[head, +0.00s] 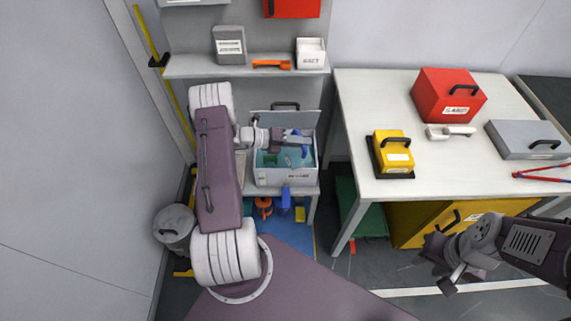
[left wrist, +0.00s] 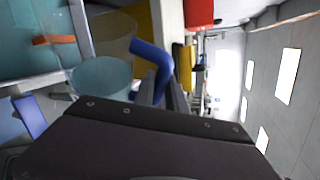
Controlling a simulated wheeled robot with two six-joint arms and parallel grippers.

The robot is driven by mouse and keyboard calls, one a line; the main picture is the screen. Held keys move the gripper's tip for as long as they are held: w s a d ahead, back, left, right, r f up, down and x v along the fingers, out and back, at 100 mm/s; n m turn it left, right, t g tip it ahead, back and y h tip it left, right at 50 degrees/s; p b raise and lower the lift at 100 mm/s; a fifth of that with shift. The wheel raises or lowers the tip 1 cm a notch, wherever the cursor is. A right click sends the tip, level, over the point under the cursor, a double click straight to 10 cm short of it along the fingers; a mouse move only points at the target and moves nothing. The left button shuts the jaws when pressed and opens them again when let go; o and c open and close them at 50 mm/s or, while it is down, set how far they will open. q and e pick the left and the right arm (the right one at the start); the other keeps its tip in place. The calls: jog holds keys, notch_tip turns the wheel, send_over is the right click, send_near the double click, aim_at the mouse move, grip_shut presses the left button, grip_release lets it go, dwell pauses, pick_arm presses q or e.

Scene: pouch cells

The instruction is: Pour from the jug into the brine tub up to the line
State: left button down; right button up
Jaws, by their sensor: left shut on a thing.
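The brine tub (head: 268,178) is a pale open box with a raised lid at its back, on the low shelf in the head view. Blue-green liquid shows inside it. My left gripper (head: 296,139) is over the tub, shut on the blue handle of the jug. The jug (left wrist: 104,76) is see-through with pale blue liquid in it and looks tilted in the left wrist view. In the head view the arm and tub partly hide it. The fill line cannot be made out. My right gripper (head: 455,275) hangs low at the right, away from the tub; its jaw opening is unclear.
A shelf (head: 190,66) above holds a grey box, an orange tool and a white box (head: 311,54). The worktable (head: 350,130) at right carries a yellow case (head: 393,150), a red case (head: 447,95) and a grey case (head: 525,140). A grey bin (head: 174,225) stands at left.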

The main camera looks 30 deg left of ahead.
pick_arm(q)
jog(key=shift+w+a+r, duration=0.1)
jog(key=shift+r, duration=0.05)
jog(key=shift+w+a+r, duration=0.1)
jog(key=shift+a, duration=0.05)
jog(key=shift+w+a+r+n, duration=0.1)
jog(key=shift+n, duration=0.2)
dwell(0.6)
jog(key=shift+a+r+h, duration=0.1)
jog(key=shift+h, duration=0.2)
jog(key=shift+w+a, duration=0.1)
dwell(0.3)
jog(key=shift+w+a+r+n, duration=0.1)
jog(key=shift+a+r+n, duration=0.05)
jog(key=shift+n, duration=0.15)
dwell(0.4)
